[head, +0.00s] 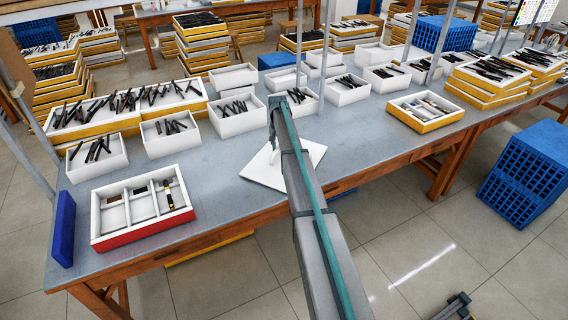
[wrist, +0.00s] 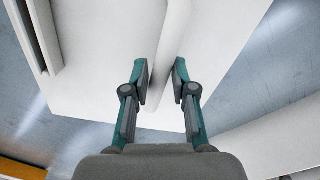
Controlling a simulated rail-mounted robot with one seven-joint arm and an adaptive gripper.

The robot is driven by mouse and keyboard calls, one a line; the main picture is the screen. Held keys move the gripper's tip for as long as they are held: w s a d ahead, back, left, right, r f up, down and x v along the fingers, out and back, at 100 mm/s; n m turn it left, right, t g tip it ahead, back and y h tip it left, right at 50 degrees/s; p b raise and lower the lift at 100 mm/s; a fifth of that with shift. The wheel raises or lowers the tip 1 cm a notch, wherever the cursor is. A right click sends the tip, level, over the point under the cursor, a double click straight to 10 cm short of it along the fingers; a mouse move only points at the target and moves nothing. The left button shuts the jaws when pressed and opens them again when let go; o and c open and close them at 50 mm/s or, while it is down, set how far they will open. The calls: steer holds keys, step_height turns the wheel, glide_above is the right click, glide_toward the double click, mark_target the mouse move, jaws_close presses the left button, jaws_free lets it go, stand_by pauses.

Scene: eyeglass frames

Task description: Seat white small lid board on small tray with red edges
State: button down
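The white lid board (head: 260,172) lies on the grey table near its front edge, partly hidden behind my arm. In the wrist view the white board (wrist: 95,75) fills much of the picture, with a raised white bar (wrist: 160,75) across it. My gripper (wrist: 162,78) has its fingers apart on either side of this bar, and a narrow gap shows on the right. In the head view my gripper (head: 273,157) points down over the board. The small tray with red edges (head: 143,233) is at the table's front left, uncovered, with several compartments and a few small items inside.
A blue block (head: 63,230) stands left of the red-edged tray. White bins (head: 172,142) of dark eyeglass frames line the table behind the board. A yellow-edged tray (head: 425,112) is to the right. Bare table lies between board and red-edged tray.

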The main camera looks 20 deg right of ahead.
stand_by(0.4)
steer(key=shift+r+p, duration=0.7)
steer(key=shift+r, duration=1.3)
